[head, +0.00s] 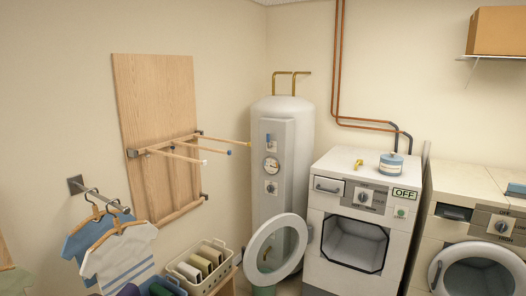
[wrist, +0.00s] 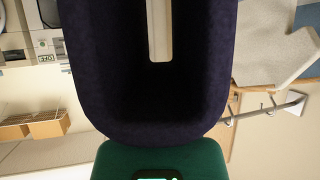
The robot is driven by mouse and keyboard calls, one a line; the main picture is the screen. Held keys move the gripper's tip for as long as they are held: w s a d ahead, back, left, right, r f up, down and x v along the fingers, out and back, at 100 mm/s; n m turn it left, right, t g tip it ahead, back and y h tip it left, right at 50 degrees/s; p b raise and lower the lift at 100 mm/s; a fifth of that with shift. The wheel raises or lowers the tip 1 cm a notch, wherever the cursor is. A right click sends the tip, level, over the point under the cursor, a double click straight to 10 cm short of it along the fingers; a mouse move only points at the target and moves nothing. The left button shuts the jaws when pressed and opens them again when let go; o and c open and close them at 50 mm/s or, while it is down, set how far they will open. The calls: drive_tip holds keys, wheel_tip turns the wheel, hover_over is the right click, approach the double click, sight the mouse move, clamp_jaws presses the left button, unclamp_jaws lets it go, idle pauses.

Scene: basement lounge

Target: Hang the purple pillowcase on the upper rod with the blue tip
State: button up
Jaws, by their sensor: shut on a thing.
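Dark purple cloth, the purple pillowcase (wrist: 90,70), fills the middle of the wrist view as a rounded, hollow-looking fold. My gripper (wrist: 160,115) is close against it and shut on it; the cloth largely hides the jaws. A pale bar reaches in from the top edge. A green part with a small lit dark piece is at the bottom. In the head view, a wooden panel (head: 128,90) on the left wall carries pale rods. The rod with the blue tip (head: 229,152) sticks out to the right, between a yellow-tipped and a white-tipped one.
A wall rail (head: 108,198) holds blue and white striped shirts on hangers. A cream basket (head: 222,284) of folded cloths stands below. Right of the panel are a white tank (head: 298,160), an open round door (head: 275,247) and a washer (head: 325,220). Air before the rod tips looks clear.

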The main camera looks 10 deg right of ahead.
wheel_tip(320, 180, up, 30)
drive_tip(key=p, duration=3)
drive_tip(key=shift+r, duration=0.2)
